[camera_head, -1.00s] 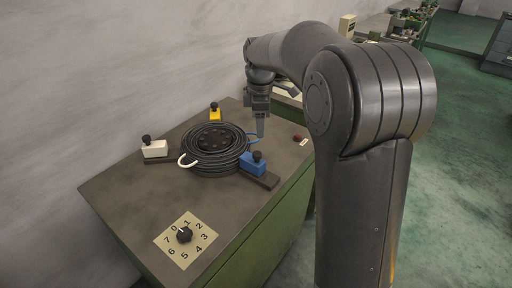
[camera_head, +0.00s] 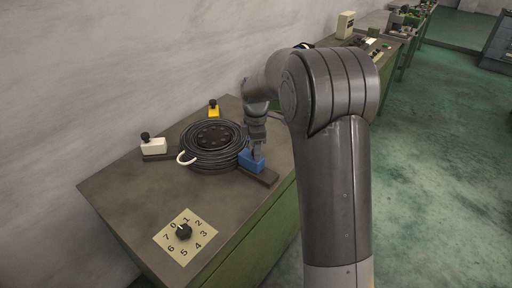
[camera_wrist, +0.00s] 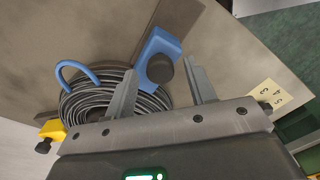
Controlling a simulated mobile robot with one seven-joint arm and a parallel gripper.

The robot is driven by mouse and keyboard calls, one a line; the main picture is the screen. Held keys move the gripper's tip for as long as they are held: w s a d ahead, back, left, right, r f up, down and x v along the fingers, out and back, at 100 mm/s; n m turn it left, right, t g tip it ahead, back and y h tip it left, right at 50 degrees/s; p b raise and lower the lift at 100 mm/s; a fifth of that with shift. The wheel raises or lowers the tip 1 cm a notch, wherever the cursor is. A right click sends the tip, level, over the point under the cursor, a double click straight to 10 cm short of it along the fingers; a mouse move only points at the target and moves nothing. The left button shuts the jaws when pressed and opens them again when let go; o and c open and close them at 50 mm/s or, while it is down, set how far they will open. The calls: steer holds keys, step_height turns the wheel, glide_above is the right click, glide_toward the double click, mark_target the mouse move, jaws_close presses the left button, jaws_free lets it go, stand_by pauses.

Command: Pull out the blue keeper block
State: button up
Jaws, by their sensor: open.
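The blue keeper block (camera_head: 251,161) sits on a dark rail (camera_head: 266,177) at the right edge of the coiled black cable (camera_head: 190,157). In the wrist view the block (camera_wrist: 155,47) has a round black knob (camera_wrist: 160,68) on it. My gripper (camera_head: 257,154) is at the block from above, and its fingers hide the knob in the head view. In the wrist view my gripper (camera_wrist: 163,85) is open, with the knob showing between its two fingers, nearer the left one. I cannot tell whether a finger touches it.
A white block (camera_head: 153,146) and a yellow block (camera_head: 213,110), each with a black knob, stand around the coil. A numbered dial (camera_head: 184,232) lies at the front.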

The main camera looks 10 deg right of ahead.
steer(key=shift+f, duration=0.1)
steer(key=shift+c, duration=0.2)
jaws_close()
stand_by(0.4)
